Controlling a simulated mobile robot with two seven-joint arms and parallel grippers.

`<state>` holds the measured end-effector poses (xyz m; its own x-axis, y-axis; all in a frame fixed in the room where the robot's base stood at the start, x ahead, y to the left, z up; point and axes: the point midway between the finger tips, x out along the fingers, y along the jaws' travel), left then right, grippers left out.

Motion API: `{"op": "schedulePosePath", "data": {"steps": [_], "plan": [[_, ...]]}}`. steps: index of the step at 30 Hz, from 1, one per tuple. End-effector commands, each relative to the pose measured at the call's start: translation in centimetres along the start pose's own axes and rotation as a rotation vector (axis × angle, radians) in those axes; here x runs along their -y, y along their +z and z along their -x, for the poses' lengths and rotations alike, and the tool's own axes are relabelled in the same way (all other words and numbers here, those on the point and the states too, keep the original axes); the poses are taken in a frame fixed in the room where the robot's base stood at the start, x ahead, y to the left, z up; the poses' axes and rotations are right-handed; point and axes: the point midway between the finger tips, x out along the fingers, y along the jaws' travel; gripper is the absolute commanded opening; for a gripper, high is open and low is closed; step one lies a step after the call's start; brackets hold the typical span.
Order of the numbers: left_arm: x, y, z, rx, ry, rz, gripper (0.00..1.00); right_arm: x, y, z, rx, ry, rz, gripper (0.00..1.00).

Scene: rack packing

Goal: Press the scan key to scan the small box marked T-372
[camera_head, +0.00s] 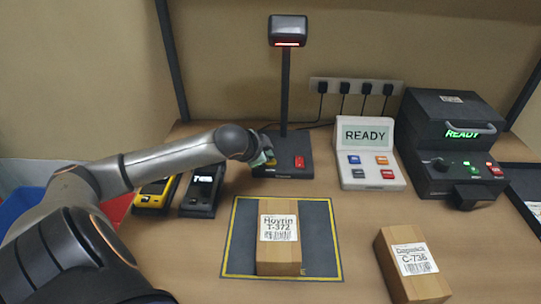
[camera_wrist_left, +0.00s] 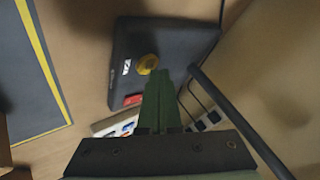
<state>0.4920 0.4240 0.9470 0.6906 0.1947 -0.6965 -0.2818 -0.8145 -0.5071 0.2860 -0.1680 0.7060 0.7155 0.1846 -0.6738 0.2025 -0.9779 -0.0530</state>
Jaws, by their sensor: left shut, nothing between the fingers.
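The small box marked T-372 (camera_head: 278,258) lies label up on the dark mat with a yellow border (camera_head: 237,250). Behind it stands the scanner (camera_head: 289,32) on a post with a dark base (camera_head: 283,172). The base carries a red key (camera_head: 299,162). In the left wrist view the base (camera_wrist_left: 185,42) shows a yellow round button (camera_wrist_left: 148,63) and the red key (camera_wrist_left: 132,100). My left gripper (camera_head: 264,160) is shut and empty, over the left part of the base. Its green fingers (camera_wrist_left: 163,75) appear just beside the yellow button; contact cannot be told. My right gripper is not in view.
A white keypad device (camera_head: 368,155) reading READY stands right of the scanner, with a black machine (camera_head: 455,145) beyond it. Box C-736 (camera_head: 412,265) lies at front right. Yellow (camera_head: 152,195) and black (camera_head: 202,190) handheld devices lie near my left arm.

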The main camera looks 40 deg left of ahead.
Motion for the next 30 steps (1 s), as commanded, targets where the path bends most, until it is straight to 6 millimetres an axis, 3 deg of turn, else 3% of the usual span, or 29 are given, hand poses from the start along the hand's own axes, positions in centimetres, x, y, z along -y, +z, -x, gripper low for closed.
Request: {"op": "schedulePosePath", "data": {"steps": [30], "plan": [[-0.47, 0.48, -0.60, 0.002, 0.001, 0.000, 0.00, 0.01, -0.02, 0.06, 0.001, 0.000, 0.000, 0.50]]}}
